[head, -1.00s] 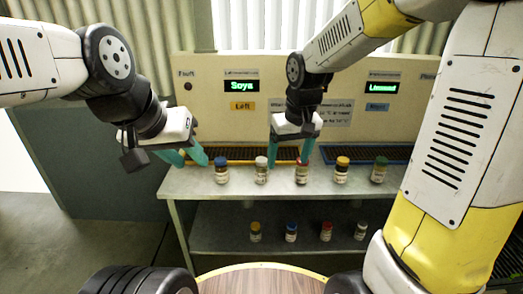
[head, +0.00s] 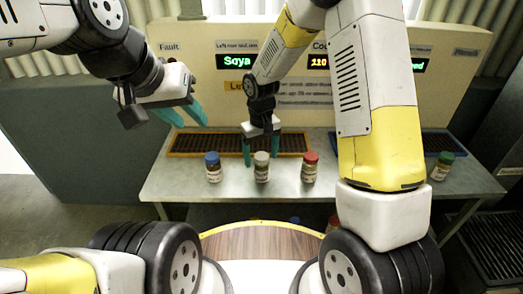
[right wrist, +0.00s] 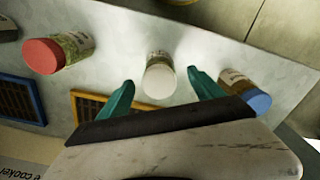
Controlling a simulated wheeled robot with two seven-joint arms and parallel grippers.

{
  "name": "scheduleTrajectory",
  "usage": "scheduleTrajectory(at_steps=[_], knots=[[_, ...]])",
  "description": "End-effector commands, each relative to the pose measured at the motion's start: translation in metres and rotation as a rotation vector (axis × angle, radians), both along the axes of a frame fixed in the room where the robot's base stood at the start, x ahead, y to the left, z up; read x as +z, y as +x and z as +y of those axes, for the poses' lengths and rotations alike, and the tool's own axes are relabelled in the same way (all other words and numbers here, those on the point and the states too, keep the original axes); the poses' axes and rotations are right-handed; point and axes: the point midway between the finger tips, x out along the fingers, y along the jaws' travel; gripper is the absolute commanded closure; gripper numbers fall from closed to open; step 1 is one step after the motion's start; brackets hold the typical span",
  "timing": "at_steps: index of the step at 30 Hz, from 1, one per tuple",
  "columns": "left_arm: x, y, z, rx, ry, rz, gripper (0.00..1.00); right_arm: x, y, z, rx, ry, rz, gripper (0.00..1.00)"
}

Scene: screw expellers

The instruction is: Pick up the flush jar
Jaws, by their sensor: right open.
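A row of small labelled jars stands on the grey metal bench; the labels are too small to read, so I cannot tell which is the flush jar. A jar with a whitish-grey lid (head: 261,172) stands upright below my right gripper (head: 262,150). In the right wrist view, this jar (right wrist: 159,78) lies between the spread teal fingers of the right gripper (right wrist: 163,82), with gaps at both sides. The right gripper is open and empty. My left gripper (head: 193,120) is open and empty above the bench's left end.
A blue-lidded jar (head: 213,168) stands close on the left, a red-lidded jar (head: 309,168) on the right. A green-lidded jar (head: 441,166) is further right. My right arm hides part of the bench. An orange-edged grate (head: 190,143) and the display panel (head: 185,70) are behind.

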Motion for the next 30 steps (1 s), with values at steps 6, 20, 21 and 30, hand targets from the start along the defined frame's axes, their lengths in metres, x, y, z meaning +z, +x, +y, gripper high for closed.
scheduleTrajectory(at_steps=[6, 20, 21, 30], knots=[[0.000, 0.000, 0.000, 0.000, 0.000, 0.000, 0.64, -0.034, -0.001, -0.001, 0.000, -0.002, 0.004, 0.24], [0.000, 0.000, 0.000, 0.000, 0.000, 0.000, 0.64, -0.045, 0.000, -0.001, 0.000, 0.000, 0.000, 0.42], [0.000, 0.000, 0.000, 0.000, 0.000, 0.000, 0.64, -0.045, 0.000, -0.001, 0.000, 0.000, 0.000, 0.50], [0.000, 0.000, 0.000, 0.000, 0.000, 0.000, 0.64, -0.045, 0.000, -0.001, 0.000, 0.000, -0.001, 1.00]])
